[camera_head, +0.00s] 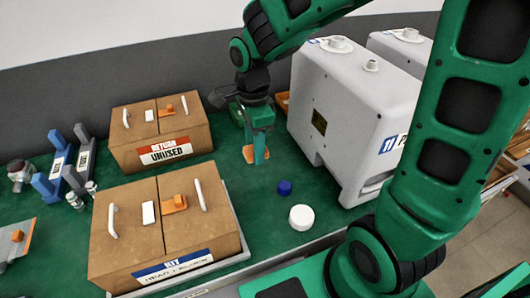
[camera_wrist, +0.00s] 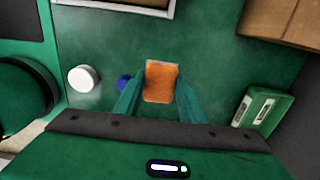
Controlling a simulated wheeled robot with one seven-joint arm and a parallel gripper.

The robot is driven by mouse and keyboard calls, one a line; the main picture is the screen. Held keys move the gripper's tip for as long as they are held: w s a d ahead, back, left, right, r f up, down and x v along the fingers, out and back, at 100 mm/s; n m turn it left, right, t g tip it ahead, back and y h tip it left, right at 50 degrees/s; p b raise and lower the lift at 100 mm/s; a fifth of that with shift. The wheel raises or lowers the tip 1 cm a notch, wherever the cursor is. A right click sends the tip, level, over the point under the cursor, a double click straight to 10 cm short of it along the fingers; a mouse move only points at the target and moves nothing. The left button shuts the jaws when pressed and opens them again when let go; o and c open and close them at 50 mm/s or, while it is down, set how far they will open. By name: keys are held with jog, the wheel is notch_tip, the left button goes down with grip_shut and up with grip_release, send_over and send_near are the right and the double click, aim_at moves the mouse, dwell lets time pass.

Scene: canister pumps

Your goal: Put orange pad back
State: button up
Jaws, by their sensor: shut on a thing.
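The orange pad (camera_wrist: 160,82) is a flat, roughly rectangular piece between the two fingertips of my gripper (camera_wrist: 160,88). My gripper (camera_head: 261,157) is shut on it, pointing down low over the green bench top. In the head view the orange pad (camera_head: 249,155) shows at the fingertips, partly hidden by them. I cannot tell whether it touches the bench. Two closed cardboard boxes stand to the left: one labelled RETURN UNUSED (camera_head: 125,140) at the back, and one labelled KIT (camera_head: 125,243) in front. The large white canister pump (camera_head: 345,110) stands right of my gripper.
A blue cap (camera_head: 284,187) and a white cap (camera_head: 302,217) lie on the bench in front of my gripper. A blue and grey rack (camera_head: 62,160) and small bottles stand at the far left. A second white pump (camera_head: 400,50) is behind.

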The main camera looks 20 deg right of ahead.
jog(key=w+d+f, duration=0.4)
jog(key=d, duration=0.1)
jog(key=shift+w+d+f, duration=0.2)
jog(key=shift+w+d, duration=0.1)
jog(key=shift+w, duration=0.05)
jog(key=shift+f, duration=1.95)
jog(key=o, duration=1.1)
jog(key=shift+f, duration=0.1)
notch_tip(320, 180, up, 12)
